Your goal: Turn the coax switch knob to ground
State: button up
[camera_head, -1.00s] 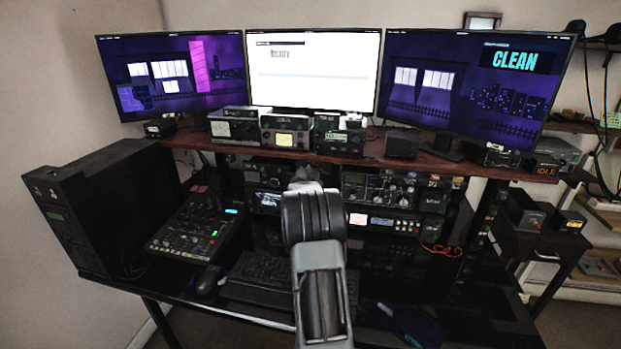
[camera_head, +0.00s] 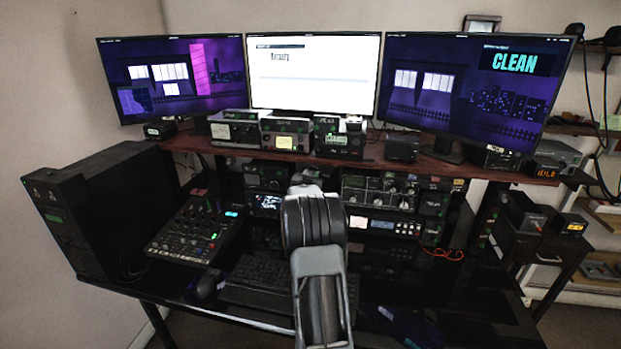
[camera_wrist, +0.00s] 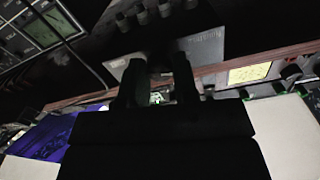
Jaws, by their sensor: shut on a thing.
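My gripper (camera_wrist: 157,72) shows in the wrist view as two dark fingers with a narrow gap between them. The fingertips reach a grey panel (camera_wrist: 205,45) with faint lettering. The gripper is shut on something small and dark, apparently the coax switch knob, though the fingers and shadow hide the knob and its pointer. I cannot read its setting. In the head view my arm covers the fingertips and the coax switch, in front of the stacked equipment below the wooden shelf (camera_head: 440,168).
Radio units (camera_head: 380,190) crowd both sides of my arm below the shelf. Three monitors (camera_head: 314,70) stand above. A mixer (camera_head: 195,232), a keyboard (camera_head: 255,285) and a black computer case (camera_head: 100,205) are on the desk. A red cable (camera_head: 443,252) hangs at the right.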

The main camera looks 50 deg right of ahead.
jog(key=shift+f, duration=0.1)
jog(key=o, duration=0.9)
jog(key=shift+a, duration=0.1)
jog(key=b+v, duration=0.2)
jog(key=v, duration=1.1)
jog(key=shift+s+a, duration=0.25)
jog(key=shift+s, duration=0.05)
